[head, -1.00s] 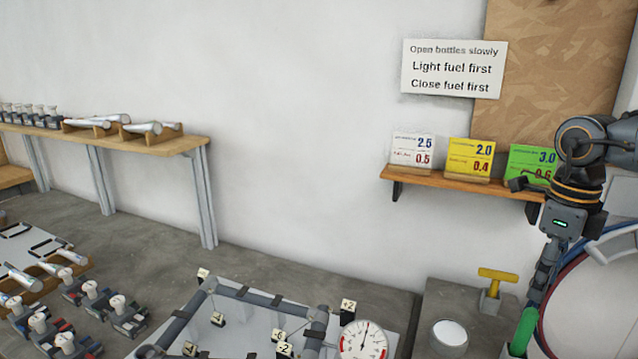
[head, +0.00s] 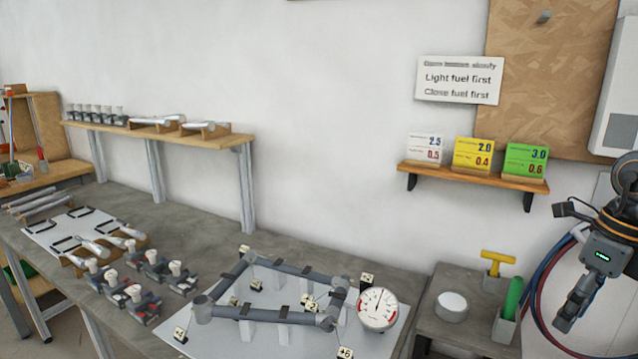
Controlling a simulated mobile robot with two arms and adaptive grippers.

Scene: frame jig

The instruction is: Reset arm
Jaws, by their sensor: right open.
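My right gripper (head: 573,311) hangs at the right edge of the head view, fingers pointing down and to the left. It is open with nothing between its fingers. It is to the right of the green-handled tool (head: 513,297) in its holder and apart from it. My left gripper is not in view. The grey tube frame (head: 268,314) lies on a white plate (head: 225,340) on the bench, with small numbered tags around it. A round dial gauge (head: 378,309) stands at its right corner.
Several clamps (head: 133,295) stand on the bench at left. A side stand (head: 470,330) holds a white round tin (head: 451,306) and a yellow T-handle (head: 497,262). Colored cards (head: 473,155) sit on a wall shelf. Red and blue hoses (head: 540,300) hang beside my right gripper.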

